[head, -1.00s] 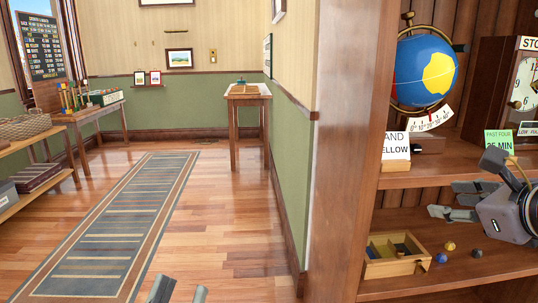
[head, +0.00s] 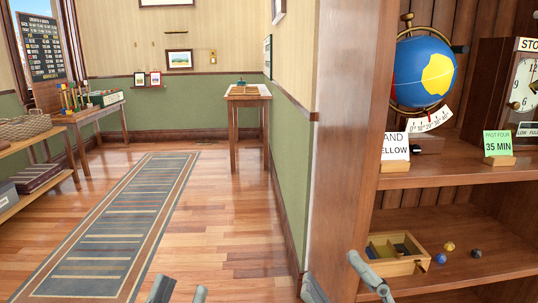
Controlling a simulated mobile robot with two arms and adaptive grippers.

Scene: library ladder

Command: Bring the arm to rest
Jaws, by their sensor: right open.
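My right gripper (head: 342,280) is at the bottom of the head view, in front of the shelf unit's left upright. Its two grey fingers are spread wide, with nothing between them. My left gripper (head: 178,292) is at the bottom edge, left of it, over the floor and near the striped rug. Only its fingertips show; they are apart, with nothing seen between them. The rest of both arms is out of view.
The bookcase (head: 345,150) stands close at right. Its lower shelf holds a wooden tray (head: 398,265) and several small balls. A globe (head: 424,72), a clock (head: 522,85) and cards stand above. Open floor with a rug (head: 110,220) lies left.

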